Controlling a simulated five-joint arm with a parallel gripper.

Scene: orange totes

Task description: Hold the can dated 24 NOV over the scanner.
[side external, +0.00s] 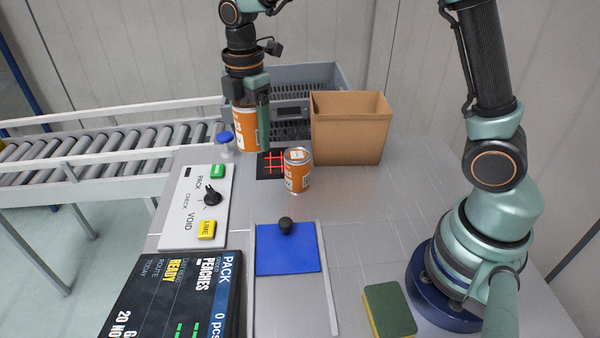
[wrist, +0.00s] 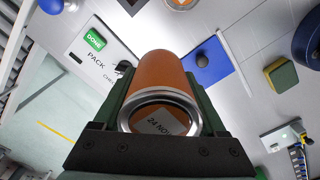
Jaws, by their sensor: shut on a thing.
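My gripper (side external: 251,122) is shut on an orange can (side external: 247,132) and holds it upright in the air, clear of the table. In the wrist view the held can (wrist: 160,75) sits between the green fingers, and its end carries a label reading 24 NOV. The scanner, a black pad with a red line grid (side external: 272,163), lies on the table below and slightly right of the held can in the side view. A second orange can (side external: 297,172) stands on the table at the pad's right edge. Its date cannot be read.
A cardboard box (side external: 350,130) and a grey crate (side external: 335,75) stand behind. A control panel (side external: 195,215) with green and yellow buttons and a blue-capped object (side external: 226,140) are left. A blue mat (side external: 285,255), a sponge (side external: 389,310) and a display (side external: 180,300) are nearer.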

